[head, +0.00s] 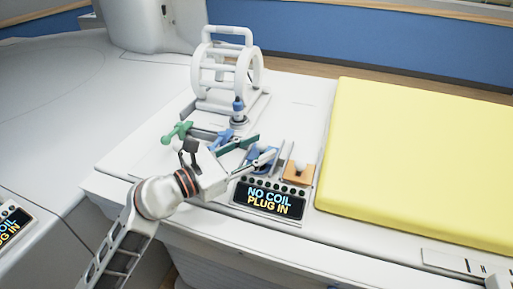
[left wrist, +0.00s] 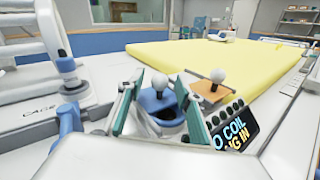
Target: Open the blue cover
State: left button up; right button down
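The blue cover (head: 261,160) sits on the white bed end, above the display panel. My left gripper (head: 266,146) reaches in from the left and is open. In the left wrist view its two green-edged fingers (left wrist: 158,84) stand on either side of the blue cover and knob. Whether either finger touches them I cannot tell. In the head view the gripper partly hides the cover. My right gripper is out of view.
An orange cover (head: 298,173) with a knob is just right of the blue one. A display (head: 269,199) reads "NO COIL PLUG IN". A yellow mattress (head: 425,160) lies right.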

pick_arm(q)
jog(key=shift+c, duration=0.7)
grip_shut()
jog(key=shift+w+d+r, duration=0.1)
jog(key=shift+w+d, duration=0.1)
jog(key=shift+w, duration=0.4)
jog(key=shift+w+d+r, duration=0.1)
jog(key=shift+w+d, duration=0.1)
jog(key=shift+w, duration=0.4)
jog(key=shift+w+d+f, duration=0.15)
jog(key=shift+w, duration=0.3)
jog(key=shift+o, duration=0.7)
grip_release()
jog(key=shift+s, duration=0.1)
jog(key=v, duration=1.2)
